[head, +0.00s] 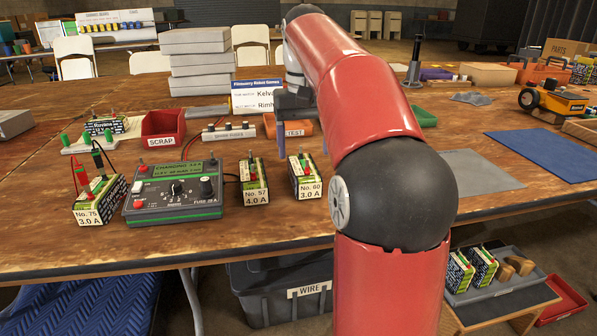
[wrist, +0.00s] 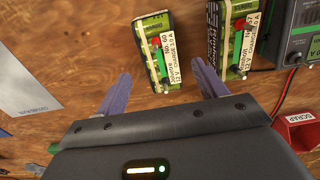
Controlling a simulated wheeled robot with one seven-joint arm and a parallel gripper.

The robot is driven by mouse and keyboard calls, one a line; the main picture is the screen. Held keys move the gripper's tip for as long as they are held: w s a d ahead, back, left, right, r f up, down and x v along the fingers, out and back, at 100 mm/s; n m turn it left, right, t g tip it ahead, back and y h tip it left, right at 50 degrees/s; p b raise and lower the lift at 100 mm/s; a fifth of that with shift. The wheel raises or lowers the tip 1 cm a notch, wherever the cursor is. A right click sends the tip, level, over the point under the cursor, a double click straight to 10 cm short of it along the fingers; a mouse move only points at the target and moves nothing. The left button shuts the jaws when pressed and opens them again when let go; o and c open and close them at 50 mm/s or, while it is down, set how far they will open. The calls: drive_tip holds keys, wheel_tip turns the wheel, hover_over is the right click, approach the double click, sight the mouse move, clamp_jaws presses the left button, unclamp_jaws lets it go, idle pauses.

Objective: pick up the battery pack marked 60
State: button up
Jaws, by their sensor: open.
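My gripper (head: 303,143) is open and empty above and behind that pack in the head view. In the wrist view my gripper (wrist: 161,78) has its two grey-purple fingers spread, not touching the pack. My arm hides part of the table to the right.
The pack marked 57 (head: 254,181) stands close left of pack 60; in the wrist view it (wrist: 238,38) is near the right finger. The charger (head: 174,190) and pack 75 (head: 99,200) are farther left. The TEST tray (head: 296,129) and SCRAP bin (head: 162,127) lie behind.

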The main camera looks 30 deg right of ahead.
sight(304, 165)
wheel_tip(304, 165, down, 6)
drive_tip(key=shift+f+b, duration=0.2)
drive_tip(key=shift+b, duration=0.7)
drive_tip(key=shift+c, duration=0.3)
drive_tip(key=c, duration=1.4)
clamp_jaws()
drive_tip(key=shift+r, duration=0.15)
